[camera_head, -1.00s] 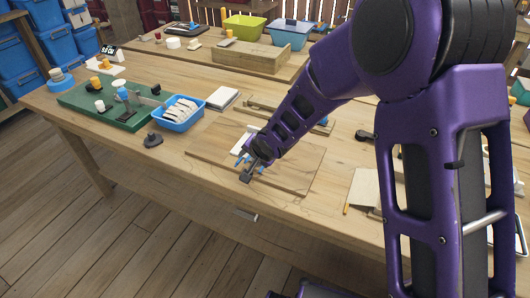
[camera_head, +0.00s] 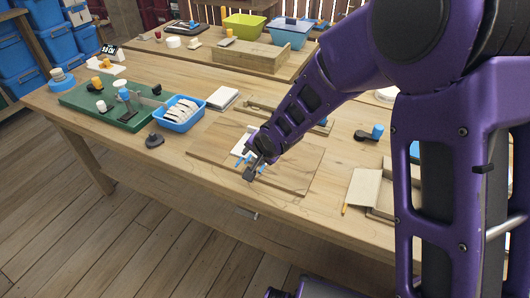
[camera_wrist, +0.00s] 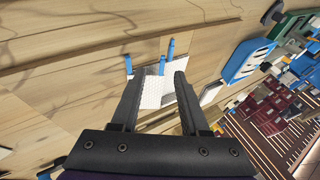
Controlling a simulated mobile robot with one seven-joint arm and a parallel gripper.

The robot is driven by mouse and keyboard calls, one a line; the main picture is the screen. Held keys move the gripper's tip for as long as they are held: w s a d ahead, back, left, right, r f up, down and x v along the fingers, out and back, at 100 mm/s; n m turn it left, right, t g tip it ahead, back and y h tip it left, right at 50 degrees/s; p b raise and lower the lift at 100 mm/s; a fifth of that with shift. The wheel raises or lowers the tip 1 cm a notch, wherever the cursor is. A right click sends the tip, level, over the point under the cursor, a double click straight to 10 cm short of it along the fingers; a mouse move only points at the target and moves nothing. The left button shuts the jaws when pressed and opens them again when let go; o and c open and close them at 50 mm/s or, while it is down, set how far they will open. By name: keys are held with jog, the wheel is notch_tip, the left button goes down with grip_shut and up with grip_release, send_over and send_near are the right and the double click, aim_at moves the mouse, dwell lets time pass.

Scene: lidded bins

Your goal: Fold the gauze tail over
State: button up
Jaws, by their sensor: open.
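The white gauze (camera_wrist: 153,88) lies on a wooden board (camera_head: 215,138) on the workbench. It also shows in the head view (camera_head: 241,143), partly hidden by my gripper. Several slim blue pieces (camera_wrist: 171,48) stick out from the gauze on its far side in the wrist view. My gripper (camera_wrist: 155,80) is open, its two dark fingers spread over the gauze with nothing clearly held between them. In the head view my gripper (camera_head: 252,166) hangs low over the board. I cannot tell whether the fingers touch the gauze. Which part of the gauze is the tail is not clear.
A blue tray (camera_head: 178,126) with white pieces stands left of the board. A dark small object (camera_head: 154,141) sits before it. A green mat (camera_head: 88,106) lies farther left. An open box (camera_head: 381,189) and a pencil (camera_head: 345,210) are at the right.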

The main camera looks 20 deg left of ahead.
jog(key=shift+a+r+h+b, duration=0.2)
jog(key=shift+r+h+b, duration=0.1)
jog(key=shift+h, duration=0.4)
jog(key=shift+r+n+g+h, duration=0.35)
jog(key=shift+r+h, duration=0.2)
jog(key=shift+h, duration=0.65)
jog(key=shift+d+r+n+h+p, duration=0.1)
jog(key=shift+r+n+h+p, duration=0.15)
jog(key=shift+h+p, duration=0.55)
jog(key=shift+d+f, duration=0.1)
grip_shut()
jog(key=shift+w+a, duration=0.3)
jog(key=shift+a, duration=0.55)
jog(key=shift+w+a, duration=0.3)
jog(key=shift+a, duration=0.5)
